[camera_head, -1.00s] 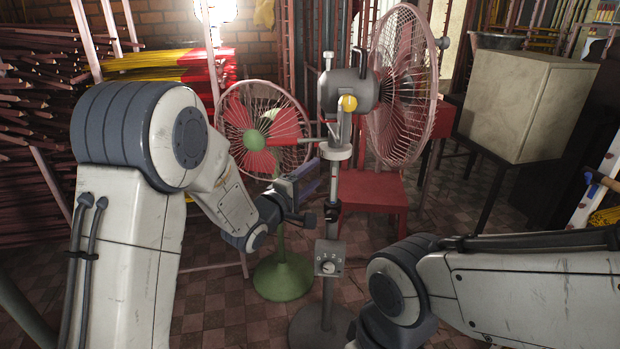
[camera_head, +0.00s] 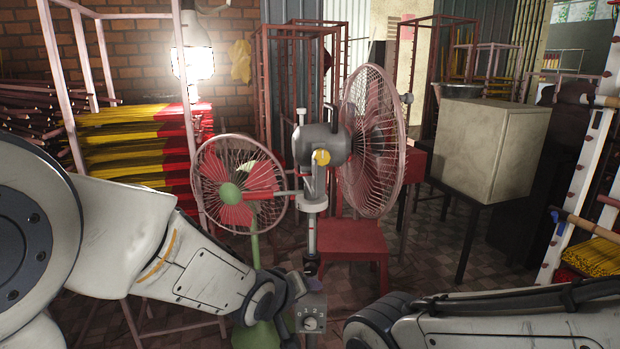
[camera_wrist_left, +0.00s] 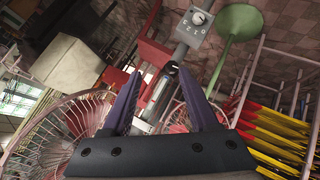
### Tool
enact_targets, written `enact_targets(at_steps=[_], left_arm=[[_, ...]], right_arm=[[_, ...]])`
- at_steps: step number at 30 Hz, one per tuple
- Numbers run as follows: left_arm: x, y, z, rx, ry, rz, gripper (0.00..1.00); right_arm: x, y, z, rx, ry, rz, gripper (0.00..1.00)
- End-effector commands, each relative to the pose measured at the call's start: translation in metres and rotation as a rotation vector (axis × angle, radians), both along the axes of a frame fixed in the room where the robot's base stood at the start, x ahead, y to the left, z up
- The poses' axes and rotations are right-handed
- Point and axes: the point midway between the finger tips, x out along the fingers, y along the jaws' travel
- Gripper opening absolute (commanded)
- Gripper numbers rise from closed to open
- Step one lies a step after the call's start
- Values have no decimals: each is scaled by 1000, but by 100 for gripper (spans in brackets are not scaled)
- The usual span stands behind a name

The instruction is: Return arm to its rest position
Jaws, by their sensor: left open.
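My left arm comes in from the left of the head view. Its gripper (camera_head: 290,300) is low, just left of the control box of the large fan, and partly hidden by the wrist. In the left wrist view the two dark jaws (camera_wrist_left: 160,75) are apart with nothing held between them. The fan pole and control box (camera_wrist_left: 195,22) show beyond them. My right arm (camera_head: 480,325) crosses the lower right of the head view; its gripper is out of frame.
A large pedestal fan (camera_head: 373,140) stands in the middle, with a smaller green-and-red fan (camera_head: 238,188) at its left. A red stool (camera_head: 355,240) is behind. Incense bundles (camera_head: 130,140) fill racks at left. A beige cabinet (camera_head: 490,145) stands at right.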

Motion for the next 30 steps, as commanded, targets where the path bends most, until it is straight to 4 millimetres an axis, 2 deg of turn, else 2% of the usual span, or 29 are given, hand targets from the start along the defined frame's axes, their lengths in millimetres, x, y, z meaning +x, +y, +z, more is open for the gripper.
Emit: enact_targets(at_steps=[1, 6, 12, 16, 17, 18, 26, 30], left_arm=[[-28, -4, -4, 97, 49, -78, 60], [-122, 1, -21, 373, 237, -373, 60], [-213, 17, -26, 556, 404, -711, 60], [-266, 29, -24, 626, 494, -929, 60], [-272, 31, -16, 634, 505, -960, 60], [-269, 30, 0, 632, 504, -946, 60], [-268, 30, 62, 630, 505, -939, 60], [-267, 30, 108, 630, 505, -938, 60]], right_arm=[[0, 0, 0, 0, 0, 0, 50], [0, 0, 0, 0, 0, 0, 50], [0, 0, 0, 0, 0, 0, 50], [0, 0, 0, 0, 0, 0, 50], [0, 0, 7, -1, 1, 0, 50], [0, 0, 24, -1, 1, 0, 50], [0, 0, 87, 0, 0, 0, 50], [0, 0, 132, 0, 0, 0, 50]])
